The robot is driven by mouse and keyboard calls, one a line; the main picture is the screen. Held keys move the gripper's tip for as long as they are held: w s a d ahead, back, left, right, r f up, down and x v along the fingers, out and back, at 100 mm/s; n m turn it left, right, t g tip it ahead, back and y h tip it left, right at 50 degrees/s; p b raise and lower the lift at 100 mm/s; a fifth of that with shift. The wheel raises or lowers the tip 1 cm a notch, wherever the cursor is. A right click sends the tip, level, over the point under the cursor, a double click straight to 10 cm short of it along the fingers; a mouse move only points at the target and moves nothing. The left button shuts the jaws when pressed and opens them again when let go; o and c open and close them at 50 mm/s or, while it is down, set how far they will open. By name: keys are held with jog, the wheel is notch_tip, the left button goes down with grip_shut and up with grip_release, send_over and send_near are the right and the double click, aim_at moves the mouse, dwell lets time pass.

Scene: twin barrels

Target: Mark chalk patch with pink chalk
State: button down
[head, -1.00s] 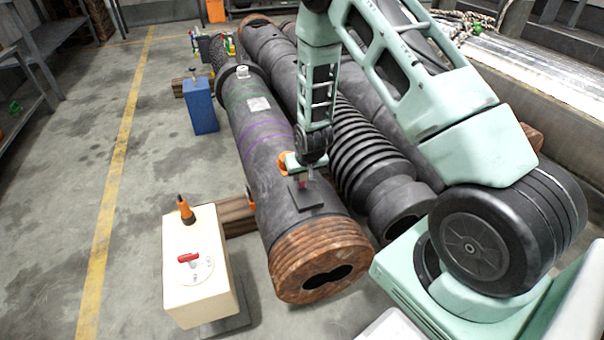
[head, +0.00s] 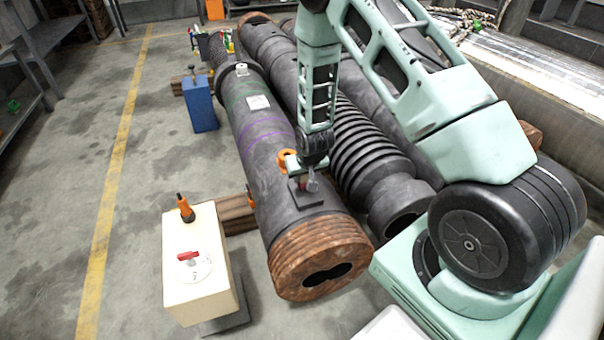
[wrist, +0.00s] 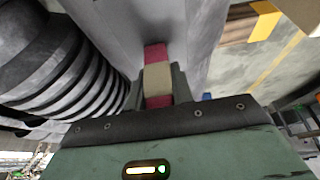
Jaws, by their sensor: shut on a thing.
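My gripper (head: 308,184) is low over the near end of the left dark barrel (head: 270,165). In the wrist view its fingers (wrist: 157,88) are shut on the pink chalk (wrist: 156,52), a pink stick with a beige band around its middle. The chalk points away from the fingers toward a grey surface; I cannot tell whether its tip touches. A dark square patch (head: 308,198), which looks like the chalk patch, lies on top of the barrel just under my gripper. The gripper partly hides it, and I see no pink mark on its visible part.
A cream box (head: 195,285) with a red handle (head: 188,256) and an orange-handled tool (head: 184,207) stands at the left. A ribbed dark barrel (head: 365,150) lies close on the right. A blue box (head: 201,108) stands behind left. An orange ring (head: 286,161) is beside my gripper.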

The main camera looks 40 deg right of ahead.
jog(key=shift+s, duration=0.15)
jog(key=shift+s+a+f, duration=0.1)
jog(key=shift+s+a, duration=0.05)
jog(key=shift+s, duration=0.2)
jog(key=shift+s, duration=0.15)
jog(key=shift+s+a, duration=0.15)
jog(key=shift+s, duration=0.2)
jog(key=shift+s, duration=0.1)
jog(key=shift+s+a+p, duration=0.1)
jog(key=shift+s+p, duration=0.25)
jog(key=shift+s, duration=0.2)
jog(key=shift+s+a, duration=0.15)
jog(key=shift+s, duration=0.1)
jog(key=shift+w, duration=0.15)
